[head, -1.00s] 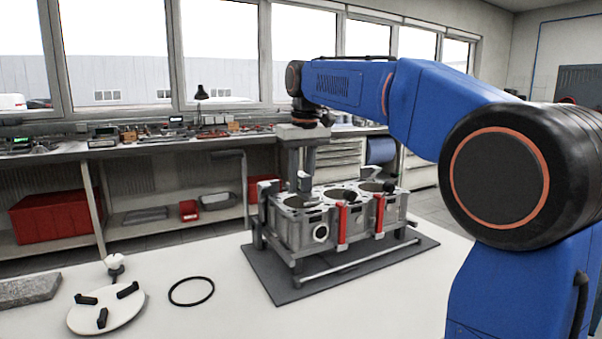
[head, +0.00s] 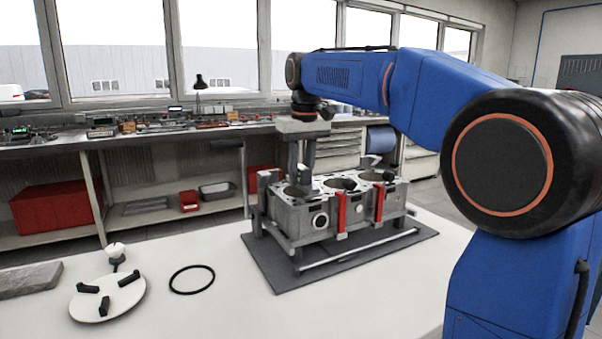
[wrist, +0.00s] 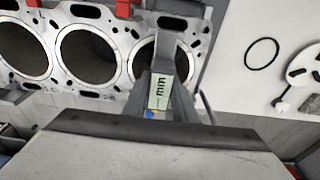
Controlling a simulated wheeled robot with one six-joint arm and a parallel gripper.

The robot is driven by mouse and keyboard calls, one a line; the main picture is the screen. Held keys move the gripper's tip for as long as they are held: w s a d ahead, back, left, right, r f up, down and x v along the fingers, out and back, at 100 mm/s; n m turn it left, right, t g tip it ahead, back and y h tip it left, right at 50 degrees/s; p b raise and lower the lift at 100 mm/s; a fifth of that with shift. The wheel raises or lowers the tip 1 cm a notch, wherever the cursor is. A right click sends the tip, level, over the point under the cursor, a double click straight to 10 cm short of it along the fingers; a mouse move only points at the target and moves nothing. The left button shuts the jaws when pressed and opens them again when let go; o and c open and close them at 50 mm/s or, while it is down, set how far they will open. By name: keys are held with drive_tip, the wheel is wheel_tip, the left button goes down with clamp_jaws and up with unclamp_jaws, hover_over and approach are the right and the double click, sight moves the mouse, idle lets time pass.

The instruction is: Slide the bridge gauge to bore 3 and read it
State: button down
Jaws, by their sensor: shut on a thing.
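The engine block (head: 320,217) stands on a dark mat with its bores facing up. Three bores show in the wrist view: left (wrist: 18,52), middle (wrist: 88,55) and right (wrist: 150,55). My gripper (wrist: 165,85) is shut on the bridge gauge (wrist: 160,92), a grey piece with a pale display reading "mm" and a small blue spot. The gauge is over the wrist view's right bore and partly covers it. In the head view my gripper (head: 300,185) points down at the block's left-end bore. I cannot tell whether the gauge touches the deck. No measured value is legible.
Red clamps (head: 342,210) stand on the block's front. A black ring (head: 192,279) and a white round plate with black pads (head: 107,297) lie on the bench to the left. A grey slab (head: 28,280) lies at the far left. The bench front is clear.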

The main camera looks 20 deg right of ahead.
idle(0.4)
drive_tip(key=c, duration=1.4)
unclamp_jaws()
drive_tip(key=shift+o, duration=0.2)
